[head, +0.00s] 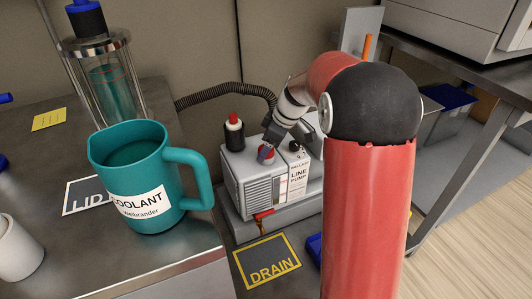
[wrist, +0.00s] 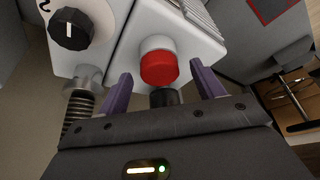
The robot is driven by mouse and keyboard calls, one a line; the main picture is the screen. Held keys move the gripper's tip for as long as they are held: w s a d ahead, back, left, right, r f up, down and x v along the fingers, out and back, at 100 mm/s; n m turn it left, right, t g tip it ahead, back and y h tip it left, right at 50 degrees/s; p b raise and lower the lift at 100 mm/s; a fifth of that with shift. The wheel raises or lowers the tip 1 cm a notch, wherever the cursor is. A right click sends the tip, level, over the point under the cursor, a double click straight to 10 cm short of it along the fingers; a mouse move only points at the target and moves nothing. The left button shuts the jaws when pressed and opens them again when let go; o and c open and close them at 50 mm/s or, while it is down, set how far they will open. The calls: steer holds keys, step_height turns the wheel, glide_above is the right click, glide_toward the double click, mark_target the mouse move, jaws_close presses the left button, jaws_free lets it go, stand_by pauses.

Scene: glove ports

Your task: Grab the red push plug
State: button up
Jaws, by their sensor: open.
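The red push plug (wrist: 158,67) is a round red cap on a pale collar on the pump's white housing, in the middle of the wrist view. My gripper (wrist: 161,72) is open, with one purple finger on each side of the plug and a visible gap to each. Whether the fingertips reach down past the cap is hard to tell. In the head view the plug (head: 266,155) shows as a small red patch on top of the line pump (head: 260,190), partly hidden by my gripper (head: 268,149).
A black dial (wrist: 72,30) and a hose fitting are close left of the plug in the wrist view. A red-topped black cylinder (head: 233,134) stands at the pump's back left. A teal coolant jug (head: 135,178) stands left of the pump. A DRAIN mat (head: 267,262) lies in front.

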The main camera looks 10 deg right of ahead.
steer(key=shift+f, duration=0.15)
steer(key=c, duration=1.1)
steer(key=shift+o, duration=0.2)
